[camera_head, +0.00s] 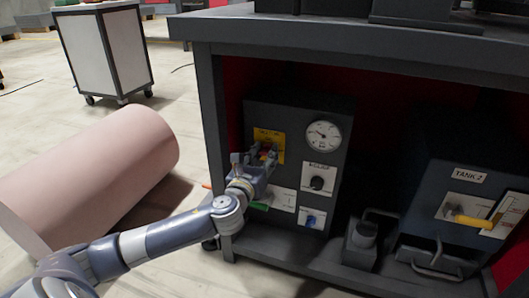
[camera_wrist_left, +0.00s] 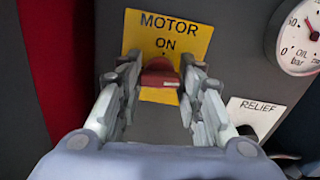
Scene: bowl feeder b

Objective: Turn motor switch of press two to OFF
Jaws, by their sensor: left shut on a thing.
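The motor switch has a red handle (camera_wrist_left: 160,75) on a yellow plate (camera_wrist_left: 193,43) that reads MOTOR ON in the left wrist view. The plate also shows in the head view (camera_head: 268,134), on the dark control box (camera_head: 300,110) under the table. My left gripper (camera_wrist_left: 160,80) has a finger on each side of the red handle and is shut on it. In the head view the left gripper (camera_head: 263,158) covers most of the switch. My right gripper is in neither view.
A gauge (camera_head: 323,136) and a RELIEF knob (camera_head: 317,183) sit right of the switch. A TANK 2 box (camera_head: 470,176) with a yellow handle stands further right. The table top (camera_head: 350,40) overhangs the box. A pink cylinder (camera_head: 90,185) lies on the floor at left.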

